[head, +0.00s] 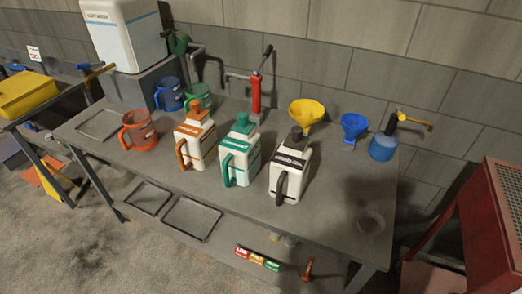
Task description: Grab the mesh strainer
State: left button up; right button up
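A small round, pale, see-through item (370,222) lies near the front right corner of the grey workbench (335,215). It could be the mesh strainer, but it is faint and in shadow, so I cannot tell for sure. Nothing else on the bench looks clearly like a strainer. Neither of my grippers shows in the head view.
White jugs with orange (196,140), green (240,152) and black (290,168) trim stand mid-bench. Behind are a yellow funnel (306,112), a blue funnel (353,127) and a blue can (383,147). A red cabinet (490,240) stands right. The bench's front right is mostly clear.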

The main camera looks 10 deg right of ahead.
aim_at(370, 223)
jog(key=z, duration=1.25)
